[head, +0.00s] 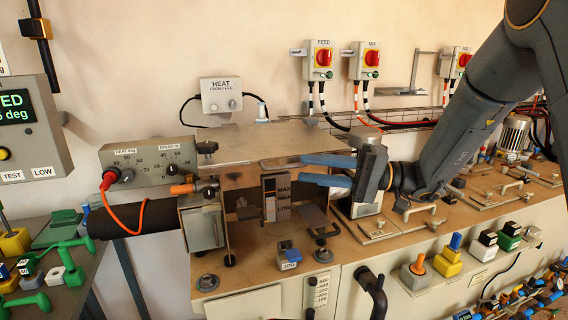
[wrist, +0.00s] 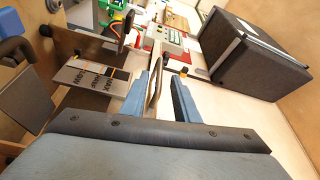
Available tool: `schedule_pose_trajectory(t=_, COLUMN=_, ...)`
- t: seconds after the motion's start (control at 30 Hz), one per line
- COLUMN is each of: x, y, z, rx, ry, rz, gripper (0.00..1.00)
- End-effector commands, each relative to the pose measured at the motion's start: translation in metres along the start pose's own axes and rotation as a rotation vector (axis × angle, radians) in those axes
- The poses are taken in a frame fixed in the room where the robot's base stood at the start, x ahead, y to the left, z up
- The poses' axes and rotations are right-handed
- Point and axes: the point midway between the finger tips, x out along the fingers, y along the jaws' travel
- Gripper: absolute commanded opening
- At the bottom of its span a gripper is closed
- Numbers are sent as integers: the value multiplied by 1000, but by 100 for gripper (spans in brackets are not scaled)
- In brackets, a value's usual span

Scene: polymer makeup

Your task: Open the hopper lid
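The hopper lid (head: 245,142) is a flat metal plate lying level on top of the metal hopper box, and looks closed. A thin bar handle (head: 280,163) runs along its front edge. My gripper (head: 302,169) reaches in from the right with its two blue fingers pointing left, one above the other, at the lid's front right corner. In the wrist view the fingers of my gripper (wrist: 167,72) are apart, with a looped handle (wrist: 154,88) showing between them, closer to the left finger. I cannot tell whether a finger touches it.
A level gauge (head: 275,197) marked MAX and LOW is on the hopper front below my fingers. A grey control box (head: 150,163) with an orange cable is at the left. A blue-topped JOG switch (head: 288,255) sits on the bench in front. The HEAT box (head: 221,95) is on the wall behind.

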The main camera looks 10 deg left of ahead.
Motion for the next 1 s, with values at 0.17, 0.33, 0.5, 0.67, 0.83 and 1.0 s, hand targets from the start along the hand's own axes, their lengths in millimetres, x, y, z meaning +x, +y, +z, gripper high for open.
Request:
schedule_pose_trajectory(t=0.17, x=28, y=-2, z=2, rx=3, ry=-3, rz=1, gripper=28)
schedule_pose_trajectory(t=0.33, x=52, y=-1, z=2, rx=4, ry=-3, rz=3, gripper=28)
schedule_pose_trajectory(t=0.5, x=66, y=0, z=2, rx=4, ry=-2, rz=4, gripper=28)
schedule_pose_trajectory(t=0.67, x=69, y=1, z=1, rx=4, ry=-1, rz=5, gripper=28)
schedule_pose_trajectory(t=0.83, x=69, y=1, z=1, rx=4, ry=-1, rz=5, gripper=26)
schedule_pose_trajectory(t=1.0, x=69, y=1, z=2, rx=4, ry=-1, rz=5, gripper=0)
